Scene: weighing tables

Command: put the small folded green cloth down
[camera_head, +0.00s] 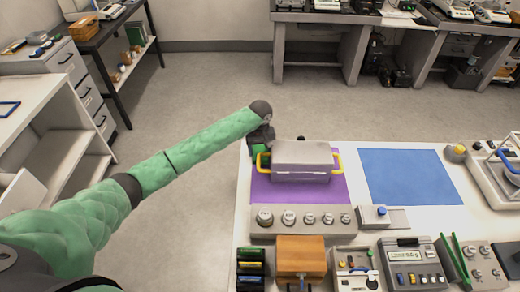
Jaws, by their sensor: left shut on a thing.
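My left gripper (262,142) is at the far left corner of the white table, beside a grey case. It is shut on the small folded green cloth (260,150), of which only a little green shows below and beside the dark fingers. I cannot tell whether the cloth touches the surface under it. The grey case (302,158) has yellow handles on both sides and stands on a purple mat (290,194). My right gripper is not in view.
A blue mat (410,176) to the right is bare. In front of the purple mat is a grey block with several round weights (301,219). An orange-brown box (301,257) and several instruments line the near edge. Shelves (45,160) stand at the left.

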